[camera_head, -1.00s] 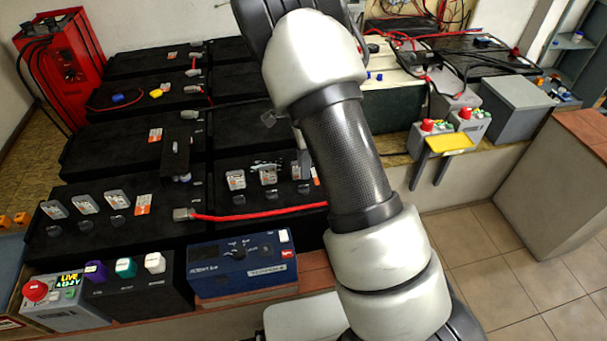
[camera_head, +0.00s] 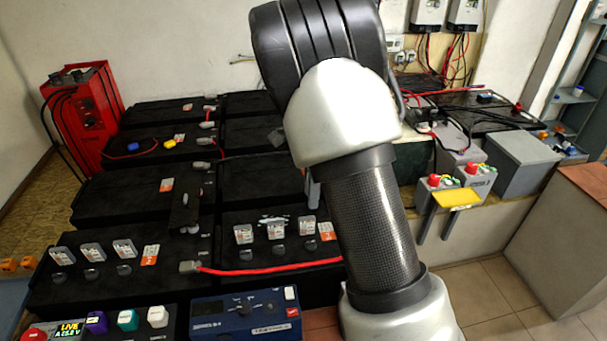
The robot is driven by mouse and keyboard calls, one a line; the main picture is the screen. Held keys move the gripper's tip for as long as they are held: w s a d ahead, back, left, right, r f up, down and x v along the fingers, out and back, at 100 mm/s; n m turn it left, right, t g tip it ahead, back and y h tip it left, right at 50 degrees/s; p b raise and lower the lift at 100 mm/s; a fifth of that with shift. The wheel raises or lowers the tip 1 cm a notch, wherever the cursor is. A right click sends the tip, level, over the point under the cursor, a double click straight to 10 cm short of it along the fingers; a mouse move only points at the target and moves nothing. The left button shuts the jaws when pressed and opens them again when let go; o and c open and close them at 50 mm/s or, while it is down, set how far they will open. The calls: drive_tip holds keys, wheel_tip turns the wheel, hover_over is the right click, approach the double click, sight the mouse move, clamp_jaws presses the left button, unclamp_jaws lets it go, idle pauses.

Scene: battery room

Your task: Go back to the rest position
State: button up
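My arm rises through the middle of the head view, with white joint covers, a dark woven tube and a black ribbed upper part. It covers part of the black batteries behind it. My gripper is not visible, so I cannot see whether it holds anything. The black batteries (camera_head: 122,197) stand in rows on the left and centre, with grey tags and orange labels. A red cable (camera_head: 268,271) runs across the front row and passes behind my arm.
A red charger (camera_head: 80,115) stands at the back left. A blue instrument (camera_head: 245,316) sits at the front. Grey boxes with red knobs (camera_head: 474,181) and a yellow plate (camera_head: 458,199) are right of my arm. Tiled floor (camera_head: 497,300) shows at the lower right.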

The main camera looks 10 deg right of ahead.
drive_tip(key=s+r+n+t+y+p, duration=0.1)
drive_tip(key=s+r+n+p, duration=0.3)
drive_tip(key=r, duration=0.6)
drive_tip(key=s+r+n+t+y+p, duration=0.1)
drive_tip(key=s+r+n+p, duration=0.15)
drive_tip(key=s+r, duration=0.55)
drive_tip(key=s+r+n+t+h+p, duration=0.2)
drive_tip(key=s+r+n+p, duration=0.3)
drive_tip(key=s+r+n, duration=0.6)
drive_tip(key=s+r+t, duration=0.1)
drive_tip(key=s+r, duration=0.1)
drive_tip(key=s, duration=0.1)
drive_tip(key=shift+s+n+t, duration=0.25)
drive_tip(key=shift+n+t, duration=0.05)
drive_tip(key=shift+n, duration=0.05)
